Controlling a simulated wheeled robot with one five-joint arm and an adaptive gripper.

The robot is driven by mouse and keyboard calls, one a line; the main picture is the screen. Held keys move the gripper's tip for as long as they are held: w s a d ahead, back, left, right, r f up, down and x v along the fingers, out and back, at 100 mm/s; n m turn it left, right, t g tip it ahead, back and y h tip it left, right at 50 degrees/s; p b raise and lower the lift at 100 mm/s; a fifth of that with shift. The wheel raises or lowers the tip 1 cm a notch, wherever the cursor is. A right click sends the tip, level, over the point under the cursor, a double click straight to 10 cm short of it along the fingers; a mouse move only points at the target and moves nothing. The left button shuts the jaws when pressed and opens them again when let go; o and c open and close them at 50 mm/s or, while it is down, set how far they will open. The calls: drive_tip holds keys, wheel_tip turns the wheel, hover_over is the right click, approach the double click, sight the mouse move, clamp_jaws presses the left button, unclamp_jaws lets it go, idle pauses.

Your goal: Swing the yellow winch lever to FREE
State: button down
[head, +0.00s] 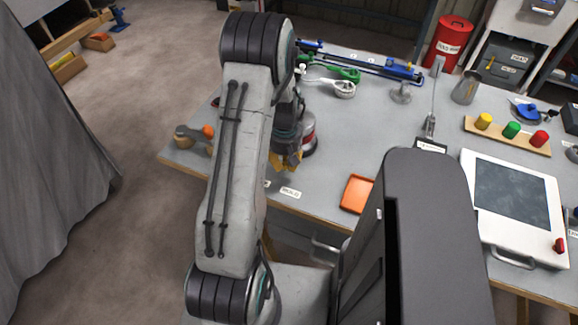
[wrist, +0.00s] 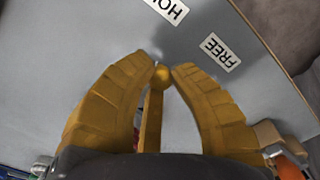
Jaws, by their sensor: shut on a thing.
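The yellow winch lever (wrist: 151,118) shows in the wrist view as a narrow bar with a round knob (wrist: 162,75) at its end. My gripper (wrist: 163,72) has its two yellow ribbed fingers closed around the knob end. The lever points up the picture, roughly toward the partly cut-off HOLD label (wrist: 167,9). The FREE label (wrist: 220,52) lies to the right of the knob. In the head view my gripper (head: 287,162) is low over the bench, beside the red and grey winch body (head: 308,136). The lever is hidden there.
The grey bench (head: 395,130) carries an orange tray (head: 357,193), a rack with yellow, green and red knobs (head: 508,135), and a white panel (head: 512,205) at right. A orange-tipped tool (head: 207,131) lies left of my arm. A red canister (head: 449,42) stands behind.

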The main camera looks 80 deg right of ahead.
drive_tip(key=m, duration=0.1)
drive_tip(key=w+m+b, duration=0.2)
drive_tip(key=m, duration=0.1)
drive_tip(key=shift+w+d+f, duration=0.1)
drive_tip(key=shift+d+f, duration=0.1)
drive_tip(key=shift+f, duration=0.05)
drive_tip(key=shift+w+d+r+m+b, duration=0.15)
drive_tip(key=shift+w+m+b, duration=0.15)
drive_tip(key=shift+m, duration=0.45)
drive_tip(key=shift+w+d+f+m+b, duration=0.15)
drive_tip(key=shift+w+m+b, duration=0.15)
drive_tip(key=shift+m, duration=0.45)
drive_tip(key=shift+r, duration=0.15)
drive_tip(key=c, duration=1.1)
unclamp_jaws()
drive_tip(key=shift+d, duration=0.1)
drive_tip(key=shift+c, duration=0.2)
drive_tip(key=shift+o, duration=0.2)
wheel_tip(320, 180, up, 12)
